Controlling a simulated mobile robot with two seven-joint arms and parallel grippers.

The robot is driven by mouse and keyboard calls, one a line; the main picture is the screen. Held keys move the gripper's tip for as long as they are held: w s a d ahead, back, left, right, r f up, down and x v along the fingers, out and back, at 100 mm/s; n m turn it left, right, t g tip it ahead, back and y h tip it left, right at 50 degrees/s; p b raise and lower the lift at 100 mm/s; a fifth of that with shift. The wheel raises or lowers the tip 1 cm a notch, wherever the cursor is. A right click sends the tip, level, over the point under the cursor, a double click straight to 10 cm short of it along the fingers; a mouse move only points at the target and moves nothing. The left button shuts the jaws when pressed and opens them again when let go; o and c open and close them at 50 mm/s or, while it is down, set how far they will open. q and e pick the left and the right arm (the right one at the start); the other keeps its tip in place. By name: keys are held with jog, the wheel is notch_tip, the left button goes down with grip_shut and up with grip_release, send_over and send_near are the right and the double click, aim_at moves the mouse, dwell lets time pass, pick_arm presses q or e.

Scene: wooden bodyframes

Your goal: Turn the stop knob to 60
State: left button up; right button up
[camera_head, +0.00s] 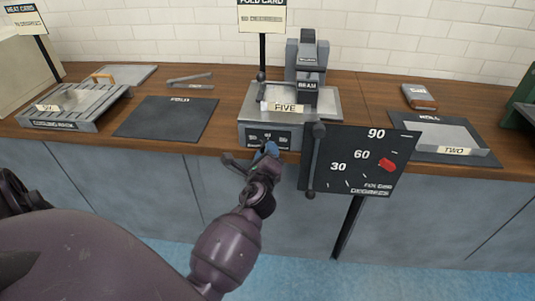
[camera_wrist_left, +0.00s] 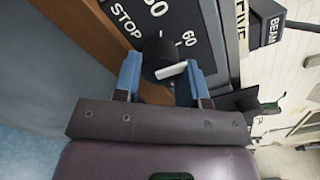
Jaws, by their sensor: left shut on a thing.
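The stop knob (camera_wrist_left: 163,58) is black with a white pointer bar and sits on a dark dial panel marked STOP, 30 and 60 in the left wrist view. The white bar slants slightly, its right end below the 60 mark. My left gripper (camera_wrist_left: 163,78) has blue fingertips on either side of the knob and is shut on it. In the head view my left gripper (camera_head: 266,150) is at the front panel of the bending machine (camera_head: 262,117), hiding most of the knob. My right gripper is not in view.
A black degree board (camera_head: 340,170) with 30, 60, 90 and a red marker (camera_head: 388,165) hangs right of the machine; the red marker lies right of the 60. A grey handle lever (camera_head: 314,160) stands at its left edge. Trays lie on the wooden counter both sides.

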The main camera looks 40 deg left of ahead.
pick_arm(q)
jog(key=shift+n, duration=0.4)
jog(key=o, duration=0.9)
jog(key=shift+s, duration=0.1)
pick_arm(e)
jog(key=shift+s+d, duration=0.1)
